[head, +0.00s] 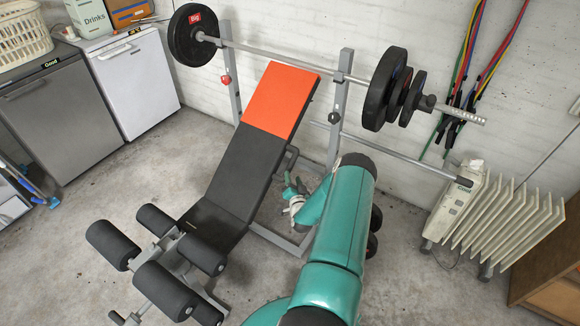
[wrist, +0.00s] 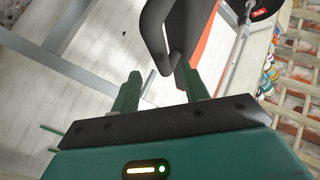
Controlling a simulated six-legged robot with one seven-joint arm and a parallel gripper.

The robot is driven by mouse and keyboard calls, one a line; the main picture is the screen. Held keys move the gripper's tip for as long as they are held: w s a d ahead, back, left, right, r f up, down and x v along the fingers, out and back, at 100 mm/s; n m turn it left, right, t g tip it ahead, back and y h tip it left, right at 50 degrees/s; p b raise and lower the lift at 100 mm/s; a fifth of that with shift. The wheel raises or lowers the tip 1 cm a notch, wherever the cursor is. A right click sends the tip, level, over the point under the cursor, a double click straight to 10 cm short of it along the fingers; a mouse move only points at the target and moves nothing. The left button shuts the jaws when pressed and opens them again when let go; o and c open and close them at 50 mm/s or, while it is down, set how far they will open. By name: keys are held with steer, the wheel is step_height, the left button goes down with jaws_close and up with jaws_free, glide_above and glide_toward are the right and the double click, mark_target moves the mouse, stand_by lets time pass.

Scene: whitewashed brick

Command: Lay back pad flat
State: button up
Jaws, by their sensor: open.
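The back pad (head: 240,150) of the weight bench is tilted, its upper end raised toward the barbell rack. Its upper part is orange and its lower part black. A dark bent bar (head: 291,158) shows beside the pad's right edge. My gripper (head: 292,183) is just right of the pad, low by the bench frame. In the wrist view my gripper (wrist: 160,70) is open, with its green fingers apart. A dark looped bar (wrist: 155,38) and a thin metal rod (wrist: 149,84) show near the fingertips; contact is unclear. The pad's orange edge (wrist: 204,38) is to the right.
A barbell (head: 265,50) with black plates rests on the rack uprights (head: 338,110). Black foam rollers (head: 165,290) stand at the bench's front. A white oil radiator (head: 500,225) is at right, grey and white appliances (head: 130,85) at left. Floor left of the bench is clear.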

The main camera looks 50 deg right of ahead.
mark_target(291, 169)
steer(key=x, duration=0.8)
jaws_close()
